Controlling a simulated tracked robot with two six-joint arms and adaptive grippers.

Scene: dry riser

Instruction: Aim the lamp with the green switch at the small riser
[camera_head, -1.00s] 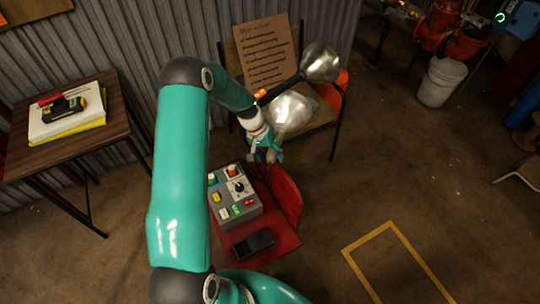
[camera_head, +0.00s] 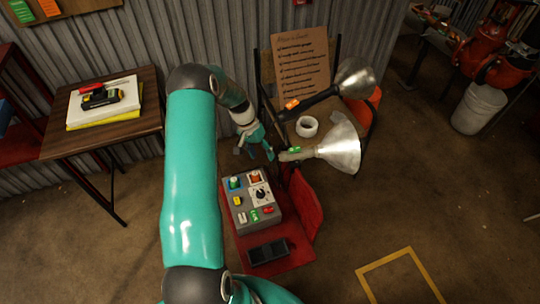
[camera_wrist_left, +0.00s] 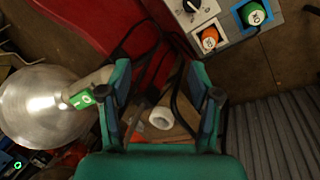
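The lamp with the green switch (camera_head: 340,143) has a silver cone shade facing right in the head view, over the chair front. Its handle with the green switch (camera_wrist_left: 82,98) lies beside one finger in the left wrist view; whether they touch I cannot tell. My left gripper (camera_head: 256,151) is open and empty, just left of the handle's end; its spread fingers also show in the left wrist view (camera_wrist_left: 160,88). A second lamp with an orange switch (camera_head: 355,78) is behind. I cannot identify the small riser; red pipework (camera_head: 487,50) stands at upper right. My right gripper is out of view.
A grey control box (camera_head: 272,209) and a dark phone-like object (camera_head: 267,250) rest on a red chair (camera_head: 305,215). A white tape roll (camera_head: 307,126) and a written board (camera_head: 302,68) are on the chair behind. A side table (camera_head: 140,118) stands left. Floor at right is open.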

